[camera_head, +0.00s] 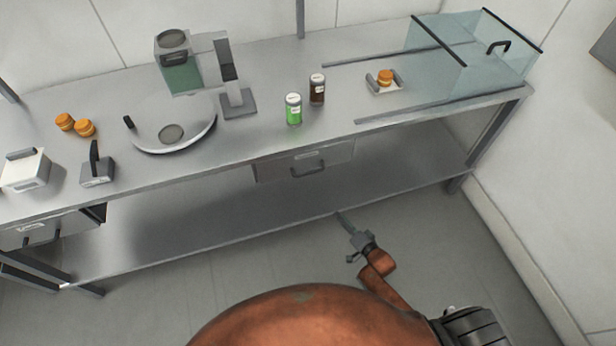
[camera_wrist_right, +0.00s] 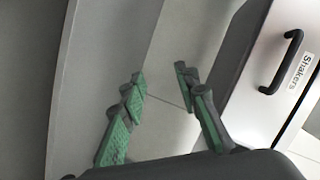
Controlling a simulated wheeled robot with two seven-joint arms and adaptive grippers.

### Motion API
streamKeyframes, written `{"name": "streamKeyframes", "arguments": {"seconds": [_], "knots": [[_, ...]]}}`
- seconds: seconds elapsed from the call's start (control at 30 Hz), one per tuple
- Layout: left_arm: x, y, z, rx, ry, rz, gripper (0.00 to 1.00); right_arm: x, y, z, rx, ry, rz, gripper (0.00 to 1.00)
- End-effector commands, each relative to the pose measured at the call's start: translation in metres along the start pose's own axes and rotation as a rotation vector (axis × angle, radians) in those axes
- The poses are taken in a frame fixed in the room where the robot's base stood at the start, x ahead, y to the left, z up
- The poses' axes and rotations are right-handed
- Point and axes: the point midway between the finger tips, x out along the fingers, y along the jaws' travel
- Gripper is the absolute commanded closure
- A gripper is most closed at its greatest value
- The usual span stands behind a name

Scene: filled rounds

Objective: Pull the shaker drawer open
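The shaker drawer (camera_wrist_right: 268,75) is at the right of the right wrist view, with a light front, a "Shakers" label and a black bar handle (camera_wrist_right: 282,62). In the head view, a drawer (camera_head: 270,170) under the middle of the worktop appears to be the same one and looks shut. Its label is too small to read there. My right gripper (camera_head: 354,241) is in front of the table, below and apart from that drawer. In the right wrist view its green-padded fingers (camera_wrist_right: 160,108) are spread and empty, left of the handle. My left gripper is out of view.
The steel worktop (camera_head: 250,135) holds a green shaker (camera_head: 293,109), a dark shaker (camera_head: 317,89), a round pan (camera_head: 190,141) and a glass case (camera_head: 485,65). Another drawer (camera_head: 70,225) is at far left. A lower shelf (camera_head: 200,225) runs beneath. The floor in front is open.

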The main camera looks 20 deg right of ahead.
Motion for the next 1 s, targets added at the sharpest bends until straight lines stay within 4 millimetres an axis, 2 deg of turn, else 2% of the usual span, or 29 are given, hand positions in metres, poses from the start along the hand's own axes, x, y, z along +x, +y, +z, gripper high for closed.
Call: {"name": "streamKeyframes", "arguments": {"seconds": [0.03,0.1,0.2,0.3,0.47,0.6,0.8,1.0], "knots": [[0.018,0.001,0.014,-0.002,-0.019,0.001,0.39,0.019,-0.036,-0.012,0.088,0.016,-0.113,0.71],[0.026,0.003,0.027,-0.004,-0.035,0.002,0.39,0.03,-0.088,-0.029,0.212,0.02,-0.248,0.71],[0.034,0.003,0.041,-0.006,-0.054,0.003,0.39,0.034,-0.142,-0.045,0.342,0.0,-0.388,0.71],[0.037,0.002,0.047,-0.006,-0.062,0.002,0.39,0.033,-0.173,-0.053,0.418,-0.021,-0.467,0.71],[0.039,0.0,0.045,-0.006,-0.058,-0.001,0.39,0.041,-0.193,-0.058,0.453,-0.033,-0.502,0.71],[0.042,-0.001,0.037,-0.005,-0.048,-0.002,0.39,0.06,-0.203,-0.061,0.453,-0.031,-0.502,0.71],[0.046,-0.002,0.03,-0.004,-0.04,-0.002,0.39,0.086,-0.215,-0.062,0.451,-0.03,-0.499,0.71],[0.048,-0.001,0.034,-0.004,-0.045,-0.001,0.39,0.099,-0.222,-0.064,0.45,-0.031,-0.497,0.71]]}}
